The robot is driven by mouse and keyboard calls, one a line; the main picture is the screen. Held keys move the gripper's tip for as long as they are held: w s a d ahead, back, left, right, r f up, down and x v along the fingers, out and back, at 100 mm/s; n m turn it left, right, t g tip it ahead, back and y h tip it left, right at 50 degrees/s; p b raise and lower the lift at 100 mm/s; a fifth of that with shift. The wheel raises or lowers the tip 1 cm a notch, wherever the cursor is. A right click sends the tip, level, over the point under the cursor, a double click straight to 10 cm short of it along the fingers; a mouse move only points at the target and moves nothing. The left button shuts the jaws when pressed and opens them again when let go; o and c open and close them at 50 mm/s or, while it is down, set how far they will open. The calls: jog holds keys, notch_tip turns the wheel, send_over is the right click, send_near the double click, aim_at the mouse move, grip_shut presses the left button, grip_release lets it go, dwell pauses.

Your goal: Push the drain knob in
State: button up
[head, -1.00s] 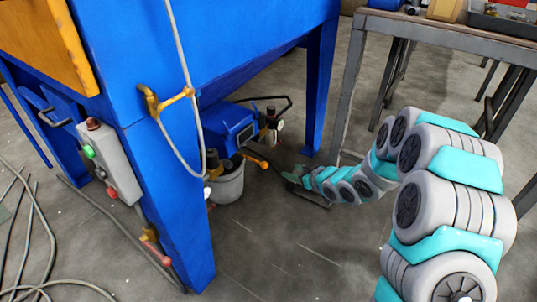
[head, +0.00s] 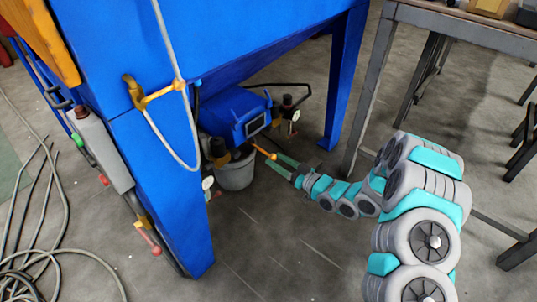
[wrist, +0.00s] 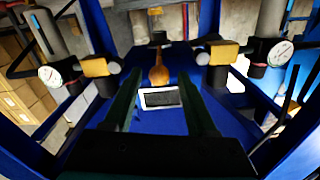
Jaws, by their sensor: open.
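The likely drain knob is an orange, rounded knob (head: 271,156) on a short rod, jutting from the blue drain box (head: 232,112) under the big blue machine. It also shows in the wrist view (wrist: 158,74), as a tapered orange piece above a white-framed dark panel (wrist: 160,97). My gripper (head: 282,164) is open, with its green fingers beside the knob's outer end. In the wrist view the fingers of my gripper (wrist: 161,80) lie to the left and right of the knob, with a gap each side. Contact cannot be told.
A grey bucket (head: 236,173) stands below the box. Gauges (wrist: 50,77) flank the wrist view. A blue machine leg (head: 165,205) is at the left, another (head: 346,85) behind. A grey workbench (head: 460,25) is at the right. Hoses (head: 45,250) lie at the lower left.

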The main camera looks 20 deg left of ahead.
aim_at(270, 156)
jog(key=shift+x, duration=2.45)
jog(key=shift+c, duration=0.2)
grip_shut()
jog(key=shift+a, duration=0.1)
